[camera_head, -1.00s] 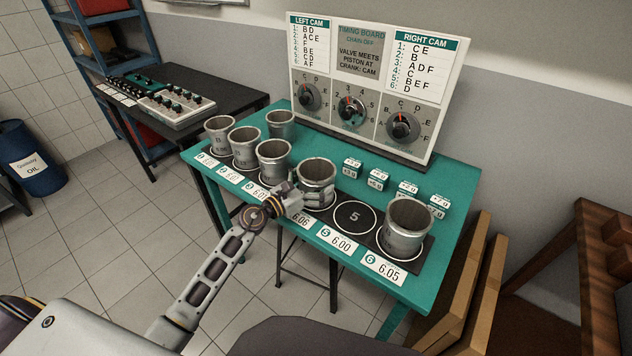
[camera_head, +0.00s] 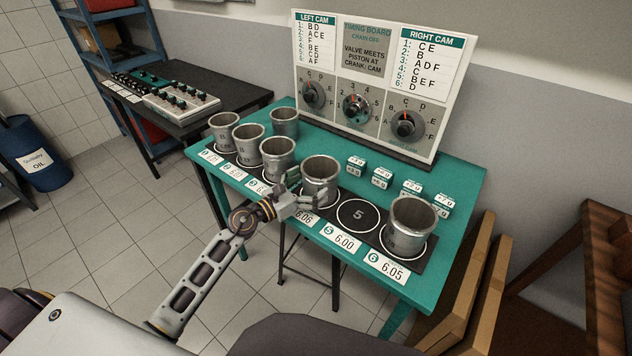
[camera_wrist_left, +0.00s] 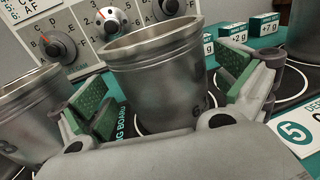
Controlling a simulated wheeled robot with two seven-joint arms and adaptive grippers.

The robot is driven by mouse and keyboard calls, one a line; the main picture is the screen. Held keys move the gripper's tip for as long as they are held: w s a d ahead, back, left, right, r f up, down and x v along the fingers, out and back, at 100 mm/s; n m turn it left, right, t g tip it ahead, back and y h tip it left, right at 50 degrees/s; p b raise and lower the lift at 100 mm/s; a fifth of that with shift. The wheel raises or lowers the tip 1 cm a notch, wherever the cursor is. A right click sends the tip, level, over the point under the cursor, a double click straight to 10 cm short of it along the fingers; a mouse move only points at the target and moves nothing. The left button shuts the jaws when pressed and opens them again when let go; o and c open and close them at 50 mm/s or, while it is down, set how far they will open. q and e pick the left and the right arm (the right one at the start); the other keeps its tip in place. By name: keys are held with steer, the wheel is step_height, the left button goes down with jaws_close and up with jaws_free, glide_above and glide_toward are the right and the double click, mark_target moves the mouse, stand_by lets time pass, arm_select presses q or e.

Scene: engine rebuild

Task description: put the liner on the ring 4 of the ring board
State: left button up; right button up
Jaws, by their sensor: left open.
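A grey metal liner (camera_head: 320,180) stands upright on the ring board (camera_head: 379,237), at the ring left of the empty ring 5 (camera_head: 358,215), the place of ring 4. In the left wrist view the same liner (camera_wrist_left: 160,80) shows part of a white ring line by its base; whether it is centred is hidden. My left gripper (camera_head: 304,202) is open at the liner's near side. In the left wrist view its green-padded fingers (camera_wrist_left: 165,105) are spread to either side of the liner, with gaps between pads and wall. My right gripper is not in view.
Other liners stand on the rings to the left (camera_head: 277,159) and on ring 6 (camera_head: 408,226). One more liner (camera_head: 285,122) stands behind the row. Small labelled blocks (camera_head: 381,178) sit behind the board. The timing board (camera_head: 375,85) rises at the table's back.

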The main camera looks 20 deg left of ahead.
arm_select(q)
steer(key=shift+v, duration=0.8)
steer(key=shift+s+a+f, duration=0.1)
steer(key=shift+s+a, duration=0.1)
steer(key=shift+s, duration=0.1)
steer(key=shift+b+v, duration=0.45)
steer(key=shift+v, duration=0.6)
steer(key=shift+s+a, duration=0.3)
steer(key=shift+s, duration=0.2)
steer(key=shift+b+v, duration=0.4)
steer(key=shift+v, duration=0.5)
steer(key=shift+s+a, duration=0.15)
steer(key=shift+s, duration=0.25)
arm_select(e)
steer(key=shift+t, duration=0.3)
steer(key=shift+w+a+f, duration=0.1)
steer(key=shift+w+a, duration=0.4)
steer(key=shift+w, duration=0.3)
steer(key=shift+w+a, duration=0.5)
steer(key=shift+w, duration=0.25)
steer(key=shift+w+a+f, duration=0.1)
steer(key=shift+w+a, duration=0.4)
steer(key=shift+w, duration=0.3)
